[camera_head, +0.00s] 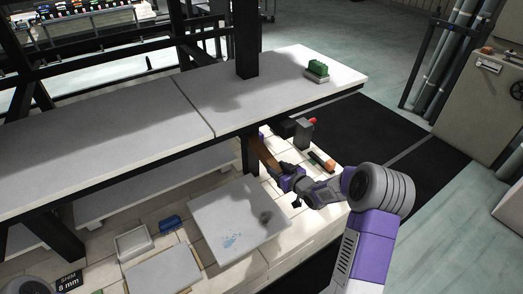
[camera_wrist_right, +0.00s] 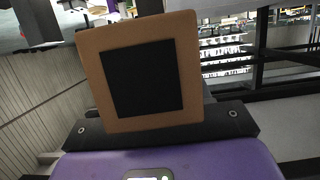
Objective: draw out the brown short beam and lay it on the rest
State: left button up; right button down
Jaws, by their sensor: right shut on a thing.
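The brown short beam (camera_head: 264,154) sits under the front edge of the grey upper deck, beside a dark post, tilted in the head view. My right gripper (camera_head: 283,171) is at its near end and shut on it. In the right wrist view the beam's square brown end (camera_wrist_right: 95,85), with a black centre, faces the camera close to my gripper's dark palm bar. The fingertips are hidden there. The beam's far end is hidden below the deck. I cannot tell which thing is the rest. My left gripper is not in view.
The grey upper deck (camera_head: 120,112) overhangs the beam. A dark grey block (camera_head: 303,132) and an orange-tipped dark bar (camera_head: 322,162) lie close by. A pale plate (camera_head: 238,220), white tray (camera_head: 133,242) and blue piece (camera_head: 171,222) are lower left. A green block (camera_head: 316,67) stands on the deck.

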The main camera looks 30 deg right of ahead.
jog(key=s, duration=0.1)
jog(key=s+f, duration=0.1)
jog(key=shift+s, duration=0.35)
jog(key=shift+s+f, duration=0.15)
jog(key=shift+f+v, duration=0.15)
jog(key=shift+v, duration=0.6)
jog(key=shift+f+v, duration=0.1)
jog(key=shift+v, duration=0.65)
jog(key=shift+a, duration=0.25)
jog(key=shift+s, duration=0.25)
jog(key=shift+s+d+r, duration=0.1)
jog(key=shift+s+d, duration=0.05)
jog(key=shift+s, duration=0.75)
jog(key=shift+s+d+r, duration=0.1)
jog(key=shift+s+d, duration=0.05)
jog(key=shift+s, duration=0.75)
jog(key=shift+s+d, duration=0.15)
jog(key=shift+s, duration=0.8)
jog(key=shift+s, duration=0.1)
jog(key=shift+s+d, duration=0.1)
jog(key=shift+s, duration=0.6)
